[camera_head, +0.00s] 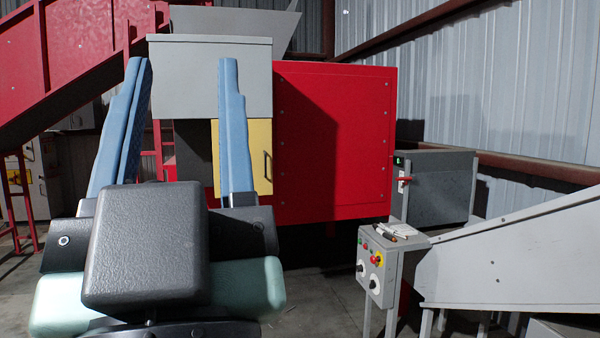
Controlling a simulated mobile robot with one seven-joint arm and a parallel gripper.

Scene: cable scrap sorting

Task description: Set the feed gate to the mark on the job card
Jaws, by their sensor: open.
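My gripper (183,62) is at the left, its two blue fingers wide apart and pointing up in the picture. Nothing is between them. Beyond them stand a grey hood (210,60) and a yellow door (258,155) with a dark handle, on the red machine (335,140). I cannot tell which part is the feed gate, and no gate scale or mark is readable. Something white and paper-like (388,229) lies on top of the grey control box (376,268), with a dark item beside it; I cannot tell if it is the job card.
The control box has several coloured buttons and two dark knobs. Behind it is a grey cabinet (440,182) with a red handle (405,180) and a small green light. A grey chute (520,260) fills the lower right. A red conveyor (75,60) slopes at upper left. Some floor (325,300) is clear.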

